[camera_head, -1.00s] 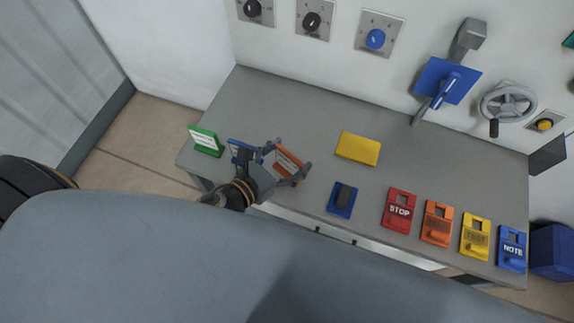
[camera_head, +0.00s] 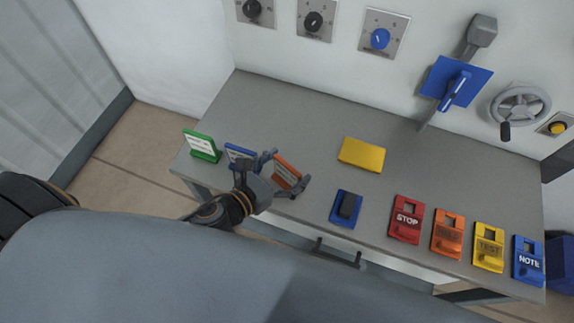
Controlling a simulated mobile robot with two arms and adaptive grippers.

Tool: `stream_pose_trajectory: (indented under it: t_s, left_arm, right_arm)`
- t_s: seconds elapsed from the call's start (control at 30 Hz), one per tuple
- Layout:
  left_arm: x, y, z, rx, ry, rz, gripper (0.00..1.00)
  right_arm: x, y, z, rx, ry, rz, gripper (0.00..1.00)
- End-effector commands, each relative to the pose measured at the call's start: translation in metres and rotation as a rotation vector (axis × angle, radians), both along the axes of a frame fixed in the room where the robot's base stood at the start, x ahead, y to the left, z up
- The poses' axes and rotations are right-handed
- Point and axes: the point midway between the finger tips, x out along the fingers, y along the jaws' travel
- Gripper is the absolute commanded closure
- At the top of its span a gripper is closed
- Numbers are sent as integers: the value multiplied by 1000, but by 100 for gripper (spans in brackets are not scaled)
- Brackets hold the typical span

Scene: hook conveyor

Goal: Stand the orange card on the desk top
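The orange card (camera_head: 286,173) stands upright with a slight lean near the desk's front edge, to the right of the blue and green cards. It appears to rest on the grey desk top (camera_head: 290,118); its lower edge is partly hidden. My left gripper (camera_head: 288,167) is at the card, its fingers spread to either side of it, with a small gap at the left finger. It looks open. My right gripper is not in view.
A blue card (camera_head: 240,153) stands just left of my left gripper, close to it. A green card (camera_head: 201,145) stands farther left. A yellow block (camera_head: 361,154), a blue holder (camera_head: 346,208) and several labelled holders, including a red one (camera_head: 406,218), lie to the right.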

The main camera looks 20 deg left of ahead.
Motion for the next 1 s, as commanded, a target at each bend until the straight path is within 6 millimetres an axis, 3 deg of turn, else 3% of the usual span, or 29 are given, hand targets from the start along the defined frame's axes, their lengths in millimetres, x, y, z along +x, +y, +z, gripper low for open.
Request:
stream_pose_trajectory:
  t_s: [0.37,1.0]
  left_arm:
    - [-3,1,3,2,1,0,13]
    - [-91,39,30,-2,3,2,13]
  right_arm:
    - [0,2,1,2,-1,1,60]
    - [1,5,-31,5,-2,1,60]
